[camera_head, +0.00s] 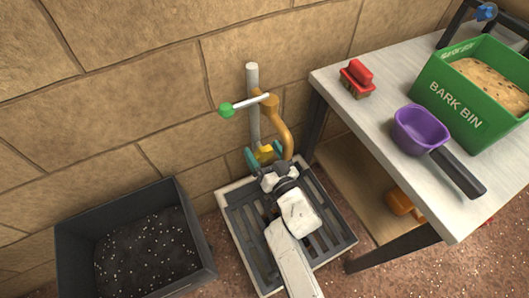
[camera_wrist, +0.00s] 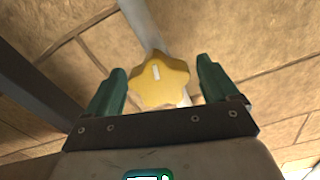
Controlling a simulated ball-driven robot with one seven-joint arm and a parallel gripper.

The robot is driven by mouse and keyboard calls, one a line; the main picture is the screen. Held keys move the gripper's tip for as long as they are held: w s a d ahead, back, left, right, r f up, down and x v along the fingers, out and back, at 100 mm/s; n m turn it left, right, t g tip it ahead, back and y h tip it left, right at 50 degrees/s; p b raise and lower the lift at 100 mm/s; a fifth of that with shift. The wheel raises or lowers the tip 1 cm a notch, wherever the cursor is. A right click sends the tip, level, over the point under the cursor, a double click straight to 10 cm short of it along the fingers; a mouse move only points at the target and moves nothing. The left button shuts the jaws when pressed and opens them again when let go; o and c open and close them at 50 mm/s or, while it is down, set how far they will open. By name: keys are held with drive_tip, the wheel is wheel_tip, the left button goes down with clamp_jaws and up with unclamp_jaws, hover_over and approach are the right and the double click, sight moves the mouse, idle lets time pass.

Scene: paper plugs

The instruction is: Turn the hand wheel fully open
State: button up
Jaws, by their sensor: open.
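The yellow star-shaped hand wheel (camera_wrist: 162,84) with a pale mark on its face shows in the wrist view, between and just beyond the teal fingers of my gripper (camera_wrist: 159,92). The fingers are open, with a gap on both sides of the wheel. In the head view the hand wheel (camera_head: 266,152) is partly hidden by my gripper (camera_head: 266,158). It sits low on a grey standpipe (camera_head: 253,80). A curved orange spout (camera_head: 285,125) and a lever with a green knob (camera_head: 226,110) are on the same pipe.
A slatted grate (camera_head: 335,222) lies under my arm. A dark bin of speckled soil (camera_head: 68,240) stands at left. At right a table (camera_head: 350,112) carries a red brush (camera_head: 357,77), a purple scoop (camera_head: 420,130) and a green bark bin (camera_head: 455,105). The stone wall is close behind.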

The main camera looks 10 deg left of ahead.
drive_tip(key=shift+c, duration=0.2)
drive_tip(key=c, duration=0.9)
drive_tip(key=shift+c, duration=0.2)
drive_tip(key=shift+n, duration=0.6)
drive_tip(key=n+b, duration=0.2)
drive_tip(key=n, duration=0.2)
drive_tip(key=n+b, duration=0.2)
drive_tip(key=n, duration=0.3)
drive_tip(key=shift+s+a+n, duration=0.1)
drive_tip(key=shift+n, duration=0.2)
drive_tip(key=n+b, duration=0.2)
drive_tip(key=n, duration=0.3)
drive_tip(key=shift+a, duration=0.1)
drive_tip(key=n+b, duration=0.1)
drive_tip(key=n, duration=0.4)
drive_tip(key=shift+s+a+f+b, duration=0.1)
drive_tip(key=shift+b, duration=0.25)
drive_tip(key=shift+n, duration=0.3)
